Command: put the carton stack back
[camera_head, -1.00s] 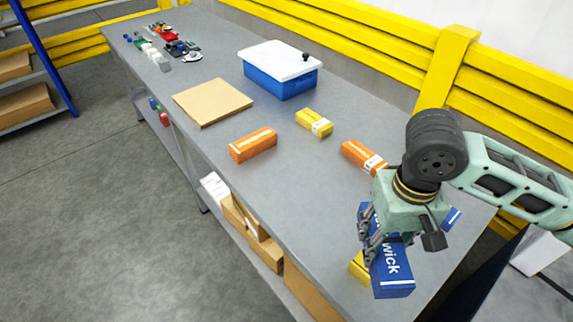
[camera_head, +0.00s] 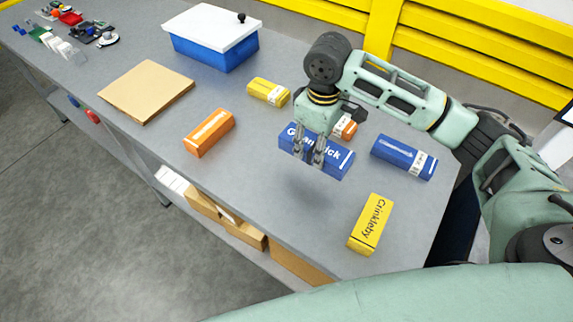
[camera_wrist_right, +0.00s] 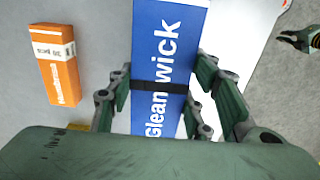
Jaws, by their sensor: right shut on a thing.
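My right gripper (camera_head: 310,160) is shut on a blue Gleanwick carton stack (camera_head: 335,162). It holds the stack above the grey table, with a shadow below. In the right wrist view, the blue stack (camera_wrist_right: 165,40) lies between the fingers (camera_wrist_right: 160,95), with a dark band across it. A dark green, gripper-like end (camera_wrist_right: 300,38) shows at the upper right edge there. It looks like my left gripper, but its jaws are unclear. In the head view my left gripper is not seen.
On the table (camera_head: 255,200) lie another blue carton (camera_head: 403,157), a yellow Crinkleby carton (camera_head: 371,224), another yellow carton (camera_head: 268,92), an orange carton (camera_head: 209,132) and a partly hidden orange one (camera_head: 346,127).

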